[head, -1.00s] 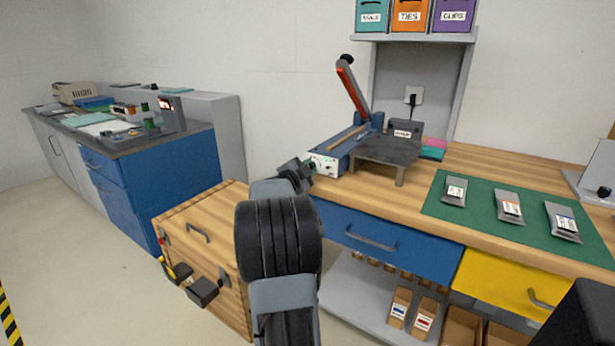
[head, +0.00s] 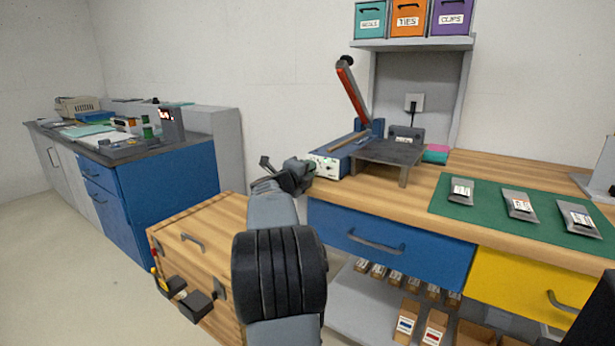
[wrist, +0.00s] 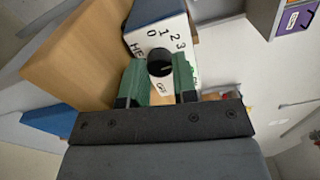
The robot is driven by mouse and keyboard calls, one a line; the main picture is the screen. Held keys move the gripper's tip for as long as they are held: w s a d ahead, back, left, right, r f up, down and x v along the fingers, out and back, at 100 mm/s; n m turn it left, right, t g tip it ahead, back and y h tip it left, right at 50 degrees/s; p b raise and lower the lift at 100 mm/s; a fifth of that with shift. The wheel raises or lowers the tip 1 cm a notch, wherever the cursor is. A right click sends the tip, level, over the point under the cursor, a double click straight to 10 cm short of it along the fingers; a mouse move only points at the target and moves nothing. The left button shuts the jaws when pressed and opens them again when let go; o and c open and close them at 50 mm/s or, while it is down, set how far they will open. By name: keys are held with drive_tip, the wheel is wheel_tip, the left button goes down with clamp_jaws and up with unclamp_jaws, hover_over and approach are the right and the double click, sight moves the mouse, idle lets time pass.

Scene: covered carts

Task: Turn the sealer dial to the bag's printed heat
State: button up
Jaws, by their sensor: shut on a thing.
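The sealer (head: 345,150) stands on the wooden bench with its red-handled lever (head: 351,88) raised. Its white front panel (head: 325,166) faces my gripper (head: 306,174). In the wrist view, the black dial (wrist: 160,64) sits between the two green fingers of my gripper (wrist: 160,76), which are shut on it. Printed 0, 1, 2, 3 and part of HEAT show around the dial, with OFF below. I cannot tell which number the dial points to. Three grey bags (head: 462,191), (head: 519,205), (head: 577,216) lie on the green mat; their print is too small to read.
A dark stand (head: 390,152) is beside the sealer. A wooden box-like cart (head: 215,235) stands left of my arm, and a blue cabinet (head: 165,180) is behind it. The bench has blue (head: 390,245) and yellow (head: 525,290) drawers. Labelled bins (head: 408,18) sit on the shelf above.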

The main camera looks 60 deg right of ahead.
drive_tip(key=shift+m+b, duration=0.3)
drive_tip(key=shift+m, duration=0.2)
drive_tip(key=o, duration=0.9)
drive_tip(key=shift+f, duration=0.1)
drive_tip(key=shift+a+f, duration=0.1)
drive_tip(key=shift+a, duration=0.2)
drive_tip(key=shift+a+r+b, duration=0.15)
drive_tip(key=shift+a+b, duration=0.15)
drive_tip(key=shift+a, duration=1.55)
drive_tip(key=shift+a+r+b, duration=0.15)
drive_tip(key=shift+a+b, duration=0.15)
drive_tip(key=shift+a, duration=1.55)
